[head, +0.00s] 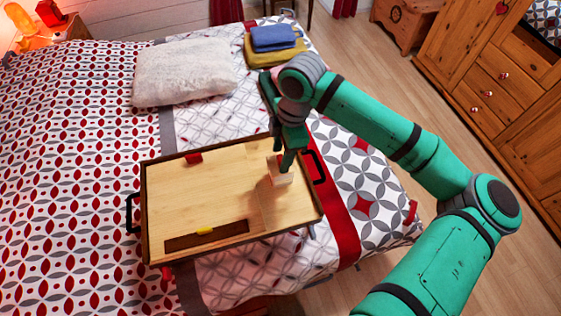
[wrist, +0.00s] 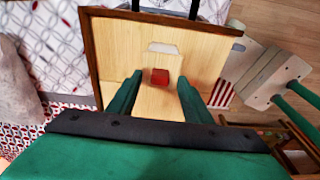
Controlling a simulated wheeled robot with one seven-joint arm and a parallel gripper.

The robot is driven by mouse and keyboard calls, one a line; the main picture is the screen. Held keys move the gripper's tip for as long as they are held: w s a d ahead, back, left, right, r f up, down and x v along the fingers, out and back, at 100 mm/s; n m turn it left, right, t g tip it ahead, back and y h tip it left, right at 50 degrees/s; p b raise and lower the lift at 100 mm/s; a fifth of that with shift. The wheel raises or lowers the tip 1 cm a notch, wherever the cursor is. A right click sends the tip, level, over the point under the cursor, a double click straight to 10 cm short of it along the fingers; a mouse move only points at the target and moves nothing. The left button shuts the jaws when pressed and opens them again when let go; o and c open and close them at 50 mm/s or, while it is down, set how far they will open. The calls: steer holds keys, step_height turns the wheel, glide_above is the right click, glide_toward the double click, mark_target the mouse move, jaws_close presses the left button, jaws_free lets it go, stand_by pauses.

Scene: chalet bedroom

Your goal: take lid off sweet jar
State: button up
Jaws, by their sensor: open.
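The sweet jar (head: 281,178) is a small pale block-shaped container standing on the right part of the wooden tray (head: 190,195). In the wrist view its pale lid (wrist: 158,100) is seen from above, with a small red square knob (wrist: 160,76) on it. My gripper (head: 282,158) comes down from above at the jar's top; it also shows in the wrist view (wrist: 159,80). Its green fingers are open, one on each side of the red knob, with gaps between. The fingers partly hide the jar's top in the head view.
The tray has raised dark edges and black handles, and lies on the patterned bed. A red piece (head: 193,158) is at its far edge, and a yellow piece (head: 205,231) is at the dark slot near the front. The tray's middle is clear. A white pillow (head: 184,72) lies behind.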

steer(key=c, duration=1.1)
steer(key=shift+c, duration=0.2)
steer(key=shift+r, duration=0.1)
